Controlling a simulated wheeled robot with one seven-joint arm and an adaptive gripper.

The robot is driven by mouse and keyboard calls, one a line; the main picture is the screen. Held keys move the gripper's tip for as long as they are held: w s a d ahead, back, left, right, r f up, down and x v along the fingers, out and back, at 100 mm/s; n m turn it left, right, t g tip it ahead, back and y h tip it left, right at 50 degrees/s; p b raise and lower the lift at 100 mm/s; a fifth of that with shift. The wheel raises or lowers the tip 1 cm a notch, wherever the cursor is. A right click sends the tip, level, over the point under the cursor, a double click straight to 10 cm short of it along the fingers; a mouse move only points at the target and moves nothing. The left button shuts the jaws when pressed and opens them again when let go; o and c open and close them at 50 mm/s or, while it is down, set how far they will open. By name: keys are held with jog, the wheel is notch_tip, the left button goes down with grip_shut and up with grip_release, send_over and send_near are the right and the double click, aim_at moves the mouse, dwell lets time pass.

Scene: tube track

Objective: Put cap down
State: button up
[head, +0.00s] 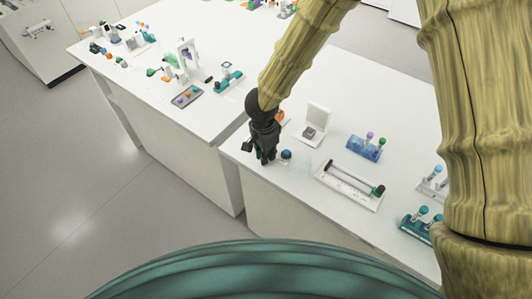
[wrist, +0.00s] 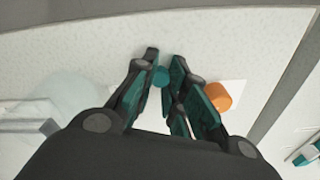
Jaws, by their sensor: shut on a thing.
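My gripper (head: 265,158) is low over the near part of the white bench, by its left edge. In the wrist view its fingers (wrist: 160,80) are closed around a small round teal cap (wrist: 161,77), which shows between the fingertips. In the head view the fingers hide the cap. I cannot tell whether the cap touches the bench top (wrist: 60,50). A dark blue round-topped piece (head: 286,154) stands just right of the gripper in the head view.
A clear, faint vessel (head: 301,164) stands to the right.

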jog(key=o, duration=0.7)
jog(key=shift+s+d+f, duration=0.1)
jog(key=shift+s+f, duration=0.25)
jog(key=shift+f, duration=0.25)
jog(key=shift+w+f, duration=0.1)
jog(key=shift+f, duration=0.05)
jog(key=shift+w+r, duration=0.1)
jog(key=shift+r, duration=0.2)
jog(key=shift+w+r, duration=0.15)
jog(key=shift+r, duration=0.5)
jog(key=r, duration=0.4)
jog(key=r+b, duration=0.1)
jog(key=r, duration=0.7)
jog(key=shift+s+a+b, duration=0.2)
jog(key=shift+a+b, duration=0.15)
jog(key=shift+b, duration=0.05)
